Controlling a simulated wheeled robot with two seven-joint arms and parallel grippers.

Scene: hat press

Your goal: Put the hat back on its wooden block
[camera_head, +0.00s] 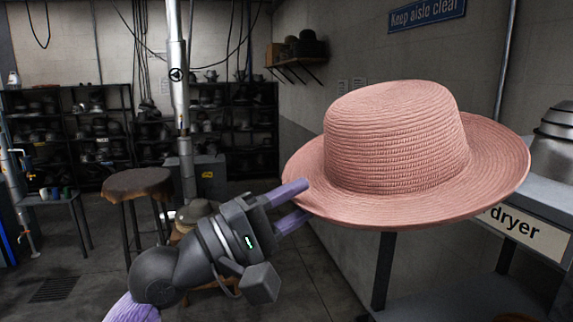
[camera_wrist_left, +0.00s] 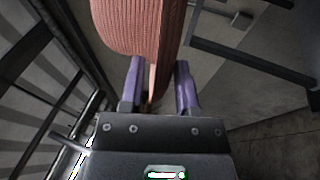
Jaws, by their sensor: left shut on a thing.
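The pink straw hat (camera_head: 395,140) is upright, crown up and brim level, held up in the air on the right half of the head view. My left gripper (camera_head: 298,205) is shut on the left edge of its brim. The left wrist view shows the hat (camera_wrist_left: 140,28) with its brim between the purple fingers of my left gripper (camera_wrist_left: 160,90). My right gripper is in neither view. I cannot make out the hat's wooden block for certain; the hat hides part of the scene behind it.
A grey stand with a "dryer" sign (camera_head: 530,230) and a metal form (camera_head: 553,140) is at right, close to the brim. A wooden stool (camera_head: 137,183) and dark shelves (camera_head: 100,125) are at left. A wall shelf (camera_head: 297,62) holds dark hat shapes. Floor is open at lower left.

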